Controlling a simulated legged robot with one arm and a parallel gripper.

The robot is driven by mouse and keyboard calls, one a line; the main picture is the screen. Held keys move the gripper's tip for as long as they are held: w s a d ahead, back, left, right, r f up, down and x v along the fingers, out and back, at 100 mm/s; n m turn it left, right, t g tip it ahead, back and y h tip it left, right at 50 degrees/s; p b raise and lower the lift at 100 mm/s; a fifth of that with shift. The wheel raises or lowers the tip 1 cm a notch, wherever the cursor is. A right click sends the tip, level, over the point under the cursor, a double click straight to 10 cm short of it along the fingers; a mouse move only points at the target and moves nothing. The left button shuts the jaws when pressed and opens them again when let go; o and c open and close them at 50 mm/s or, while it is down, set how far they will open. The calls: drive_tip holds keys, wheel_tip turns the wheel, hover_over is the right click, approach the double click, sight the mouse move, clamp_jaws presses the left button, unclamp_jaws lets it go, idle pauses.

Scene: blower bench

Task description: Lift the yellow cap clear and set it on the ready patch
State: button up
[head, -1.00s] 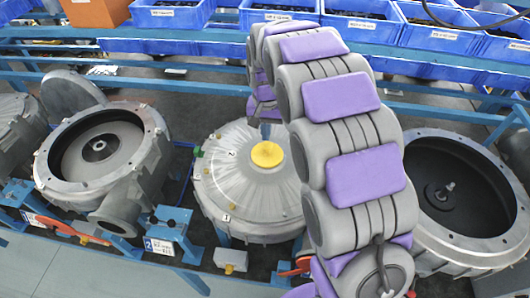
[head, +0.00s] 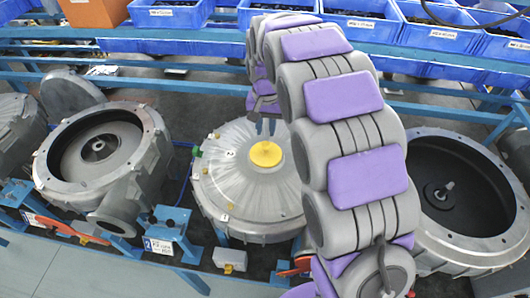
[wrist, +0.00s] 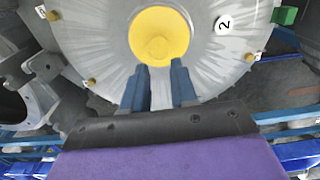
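The yellow cap (head: 266,154) is a round disc at the centre of the grey ribbed blower cover (head: 225,185). It also shows in the wrist view (wrist: 160,36), flat on the cover (wrist: 98,30), with a small round knob in its middle. My gripper (head: 266,131) is just behind the cap in the head view. In the wrist view, the two blue fingers (wrist: 160,76) stand apart with nothing between them, their tips near the cap's lower edge. I cannot tell their height above it. I cannot make out a ready patch.
Open blower housings stand at left (head: 100,150) and right (head: 455,190) of the cover. Blue rails (head: 130,80) and blue bins (head: 280,12) run along the back. My arm hides the area right of the cover. Small bolts and number tags ring the cover.

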wheel_tip(320, 180, up, 16)
drive_tip(key=b, duration=0.1)
drive_tip(key=shift+a+r, duration=0.2)
drive_tip(key=shift+a, duration=0.2)
idle(0.3)
